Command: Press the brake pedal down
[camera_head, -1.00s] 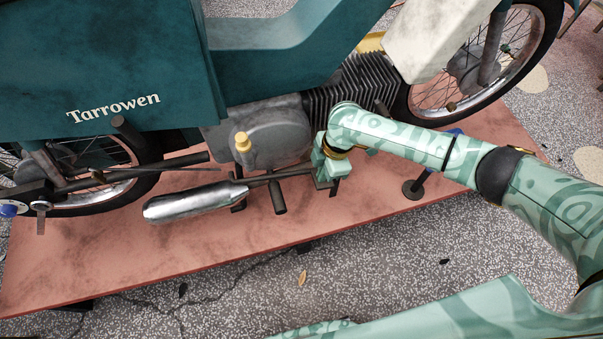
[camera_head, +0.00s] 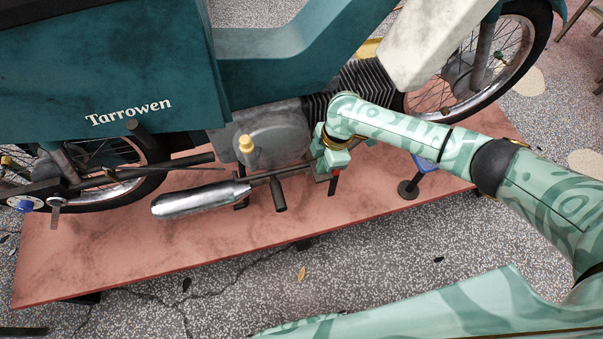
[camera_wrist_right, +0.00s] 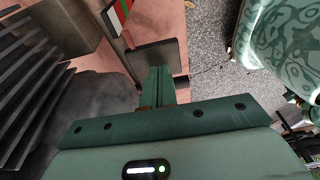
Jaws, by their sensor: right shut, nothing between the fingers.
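The motorbike's brake pedal shows as a small dark pad (camera_head: 333,186) low on the engine's near side, at the right end of the footrest bar. In the right wrist view the flat dark pad (camera_wrist_right: 152,57) lies just beyond my fingertips. A red, white and green strip (camera_wrist_right: 121,18) stands beside it. My right gripper (camera_head: 321,172) is over the pedal, pointing down, with its fingers shut and empty. The shut fingers (camera_wrist_right: 157,82) overlap the pad's near edge in the wrist view; I cannot tell whether they touch it. My left gripper is not in view.
The teal motorbike (camera_head: 120,60) stands on a reddish platform (camera_head: 120,255). A silver exhaust (camera_head: 200,198) and dark footrest (camera_head: 279,196) lie left of the pedal. A round-footed post (camera_head: 408,189) stands to the right.

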